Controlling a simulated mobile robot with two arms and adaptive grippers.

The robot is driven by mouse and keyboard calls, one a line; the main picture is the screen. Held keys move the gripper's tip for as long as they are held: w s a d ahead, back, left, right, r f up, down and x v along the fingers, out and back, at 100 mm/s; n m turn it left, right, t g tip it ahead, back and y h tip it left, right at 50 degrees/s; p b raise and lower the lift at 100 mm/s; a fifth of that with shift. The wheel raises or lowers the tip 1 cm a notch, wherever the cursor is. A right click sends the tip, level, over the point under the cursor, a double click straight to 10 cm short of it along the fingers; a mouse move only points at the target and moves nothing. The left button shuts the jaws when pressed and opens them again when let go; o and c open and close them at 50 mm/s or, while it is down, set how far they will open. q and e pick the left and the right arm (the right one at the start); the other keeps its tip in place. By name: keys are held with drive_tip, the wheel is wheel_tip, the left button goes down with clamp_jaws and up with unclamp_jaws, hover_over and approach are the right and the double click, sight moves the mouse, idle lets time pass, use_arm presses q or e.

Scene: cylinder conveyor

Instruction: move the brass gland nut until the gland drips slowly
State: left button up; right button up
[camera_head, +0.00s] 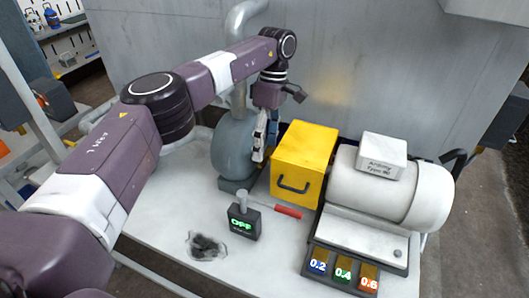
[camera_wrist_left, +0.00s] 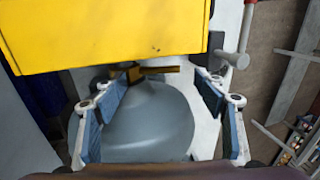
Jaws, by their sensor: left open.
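My left gripper (camera_head: 265,136) reaches down between the rounded grey pump casing (camera_head: 235,152) and the yellow box (camera_head: 303,150). In the left wrist view its two blue-padded fingers (camera_wrist_left: 157,82) are spread wide, with nothing between the pads. A small brass-coloured piece with a short bar (camera_wrist_left: 150,71), apparently the gland nut, shows between and just beyond the fingertips, partly covered by the yellow box edge. The grey casing (camera_wrist_left: 150,125) lies beneath the fingers. The nut is hidden in the head view, and no drip can be made out. My right gripper is not in view.
A small dark box reading OFF (camera_head: 244,224) carries a grey lever; a red handle (camera_head: 289,211) lies beside it. A white motor (camera_head: 390,190) stands right of the yellow box. A panel (camera_head: 343,270) marked 0.2, 0.4, 0.6 is in front. A dark drain hole (camera_head: 207,246) is at front left.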

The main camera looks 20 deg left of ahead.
use_arm(q)
drive_tip(key=shift+v, duration=2.3)
